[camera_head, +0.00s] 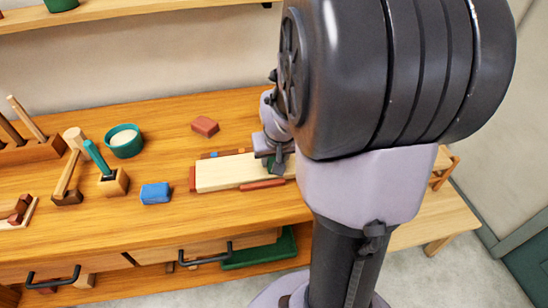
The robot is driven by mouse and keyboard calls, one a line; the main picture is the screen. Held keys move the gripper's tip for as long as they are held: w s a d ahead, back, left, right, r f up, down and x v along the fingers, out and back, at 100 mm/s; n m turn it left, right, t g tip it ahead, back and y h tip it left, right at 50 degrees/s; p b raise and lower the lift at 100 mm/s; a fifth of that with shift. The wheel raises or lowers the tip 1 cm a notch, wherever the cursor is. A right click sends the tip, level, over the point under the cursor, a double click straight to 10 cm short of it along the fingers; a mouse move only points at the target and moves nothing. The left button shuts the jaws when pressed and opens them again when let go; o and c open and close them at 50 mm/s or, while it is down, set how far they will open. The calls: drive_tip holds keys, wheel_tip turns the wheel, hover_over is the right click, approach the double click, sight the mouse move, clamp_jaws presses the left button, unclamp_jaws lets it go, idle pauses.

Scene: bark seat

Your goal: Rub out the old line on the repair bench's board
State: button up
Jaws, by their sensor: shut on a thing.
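A pale cream board (222,174) lies flat on the wooden repair bench (130,232), with a red-brown piece at its left end. My gripper (272,160) is over the right part of the board, shut on a small dark green thing (271,168). The thing is mostly hidden by my gripper, and I cannot tell whether it touches the board. My arm hides the board's right end. No line can be made out on the visible part of the board.
Left of the board are a blue block (156,194), a green bowl (124,141), a green-handled tool in a wooden block (113,182) and a mallet (70,165). A red-brown block (205,126) lies behind the board.

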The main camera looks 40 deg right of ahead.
drive_tip(key=shift+w+d+r, duration=0.1)
drive_tip(key=shift+w+d, duration=0.3)
drive_tip(key=shift+w, duration=0.25)
drive_tip(key=shift+w+d, duration=0.4)
drive_tip(key=shift+w, duration=0.25)
drive_tip(key=shift+s+a+b, duration=0.2)
drive_tip(key=shift+s+a, duration=0.2)
drive_tip(key=shift+s, duration=0.3)
drive_tip(key=shift+s+a+b, duration=0.15)
drive_tip(key=shift+s+a, duration=0.25)
drive_tip(key=shift+s, duration=0.25)
drive_tip(key=shift+w+d, duration=0.4)
drive_tip(key=shift+w, duration=0.3)
drive_tip(key=shift+w+d, duration=0.4)
drive_tip(key=shift+w, duration=0.25)
drive_tip(key=shift+s, duration=0.15)
drive_tip(key=shift+s+a+f, duration=0.15)
drive_tip(key=shift+s+a, duration=0.3)
drive_tip(key=shift+s, duration=0.2)
drive_tip(key=shift+s+a+f, duration=0.1)
drive_tip(key=shift+s+a, duration=0.3)
drive_tip(key=shift+s, duration=0.2)
wheel_tip(320, 180, up, 6)
drive_tip(key=p, duration=0.4)
drive_tip(key=shift+w+r, duration=0.1)
drive_tip(key=shift+r, duration=0.1)
drive_tip(key=shift+f, duration=0.15)
